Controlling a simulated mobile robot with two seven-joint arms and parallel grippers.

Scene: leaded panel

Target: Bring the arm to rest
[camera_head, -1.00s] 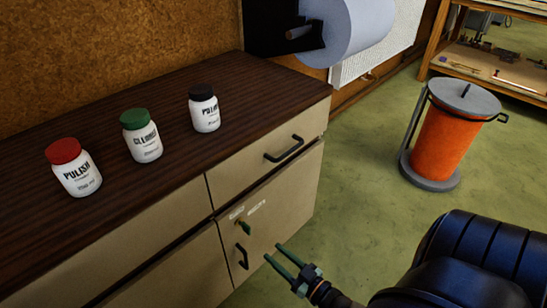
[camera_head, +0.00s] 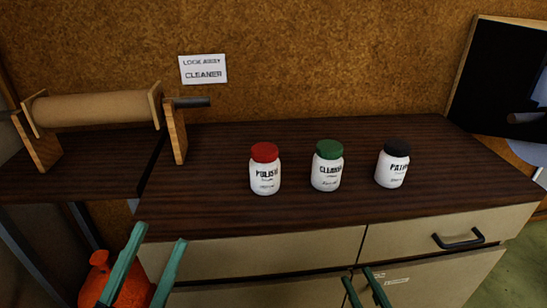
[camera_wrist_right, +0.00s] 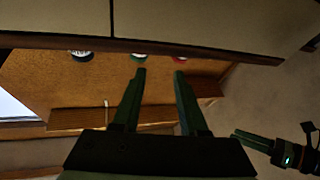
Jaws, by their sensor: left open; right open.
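My left gripper (camera_head: 160,238) is at the lower left of the head view, its two teal fingers apart and nothing between them. It is in front of the cabinet. My right gripper (camera_head: 357,275) is at the bottom edge, open and empty, in front of the cabinet door (camera_head: 440,278). In the right wrist view its fingers (camera_wrist_right: 159,72) are spread with nothing held. The red-lidded polish bottle (camera_head: 265,170), green-lidded cleaner bottle (camera_head: 327,167) and black-lidded bottle (camera_head: 392,164) stand upright on the dark countertop (camera_head: 225,205), apart from both grippers.
A drawer with a black handle (camera_head: 458,240) is shut at right. A paper roll on a wooden stand (camera_head: 95,108) sits at left. A sign reading "lock away cleaner" (camera_head: 203,69) hangs on the cork wall. An orange container (camera_head: 102,280) is below, behind my left gripper.

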